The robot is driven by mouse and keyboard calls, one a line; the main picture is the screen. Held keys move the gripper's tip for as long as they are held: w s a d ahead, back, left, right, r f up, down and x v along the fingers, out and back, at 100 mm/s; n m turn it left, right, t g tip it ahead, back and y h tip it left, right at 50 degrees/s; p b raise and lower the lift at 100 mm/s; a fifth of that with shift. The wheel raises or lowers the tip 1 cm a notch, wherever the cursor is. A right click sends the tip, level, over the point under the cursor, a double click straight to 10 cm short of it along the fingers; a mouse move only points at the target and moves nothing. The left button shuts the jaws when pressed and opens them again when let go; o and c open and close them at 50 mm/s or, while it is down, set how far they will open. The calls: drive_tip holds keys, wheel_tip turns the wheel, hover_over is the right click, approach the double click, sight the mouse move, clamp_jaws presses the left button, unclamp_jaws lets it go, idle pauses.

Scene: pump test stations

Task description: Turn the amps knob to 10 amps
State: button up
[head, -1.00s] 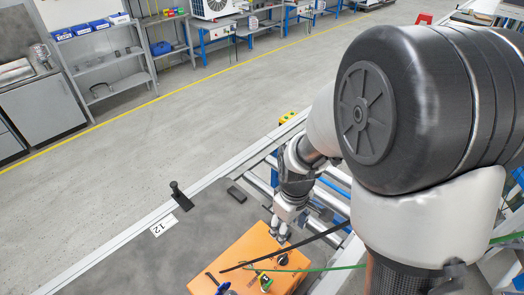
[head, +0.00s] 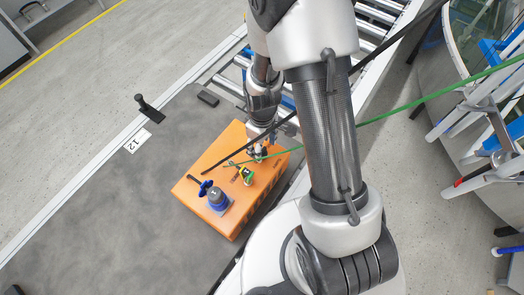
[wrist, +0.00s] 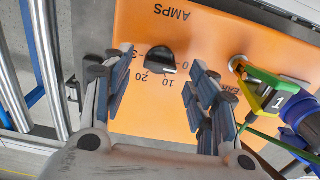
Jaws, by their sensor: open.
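The orange test box (head: 265,184) stands on the grey bench. Its orange panel (wrist: 222,28) fills the top of the wrist view, with the word AMPS printed on it. The black amps knob (wrist: 160,61) sits below that word, with 20 and 10 printed beside it. I cannot tell for sure which mark the knob points at. My gripper (wrist: 160,72) is open, one finger on each side of the knob, with a visible gap to each. In the head view my gripper (head: 257,153) is low over the box's far end and hides the knob.
A green-yellow connector (wrist: 262,97) and a blue plug (wrist: 298,112) are right of the knob. Black and green cables (head: 330,133) cross near my arm. A black upright handle (head: 149,108) stands at the bench edge.

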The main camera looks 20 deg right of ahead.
drive_tip(key=shift+f+b, duration=0.35)
drive_tip(key=shift+f, duration=1.1)
drive_tip(key=shift+c, duration=0.2)
drive_tip(key=c, duration=1)
drive_tip(key=shift+m, duration=0.3)
drive_tip(key=m, duration=0.5)
drive_tip(key=shift+m, duration=0.3)
drive_tip(key=m, duration=0.5)
drive_tip(key=shift+p, duration=0.3)
drive_tip(key=shift+m, duration=0.4)
